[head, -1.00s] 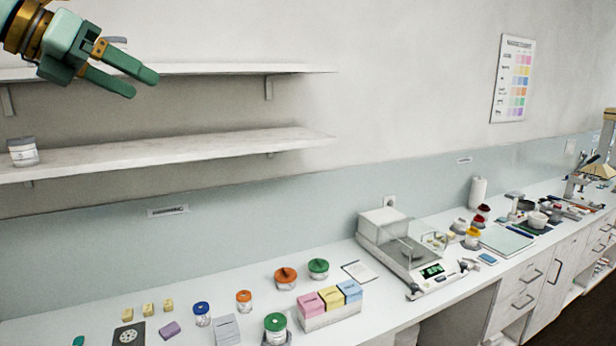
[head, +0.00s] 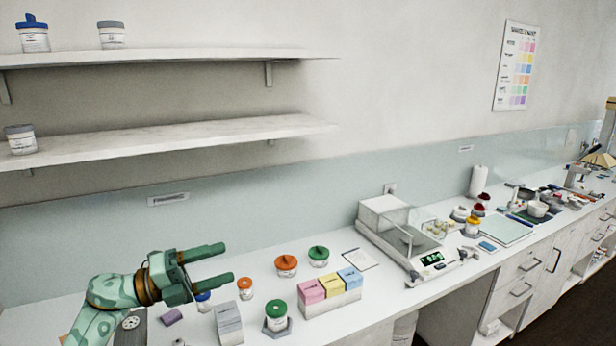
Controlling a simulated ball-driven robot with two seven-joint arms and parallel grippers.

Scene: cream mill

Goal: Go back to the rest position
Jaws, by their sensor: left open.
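My left gripper (head: 228,264) is in the lower left of the head view, above the counter (head: 345,312). Its two green fingers are apart and point right, with nothing between them. It hangs over a blue-lidded jar (head: 203,297), which it partly hides. My right gripper is not in view.
Two wall shelves (head: 200,138) hold a blue-lidded jar (head: 32,36) and grey-lidded jars (head: 111,36).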

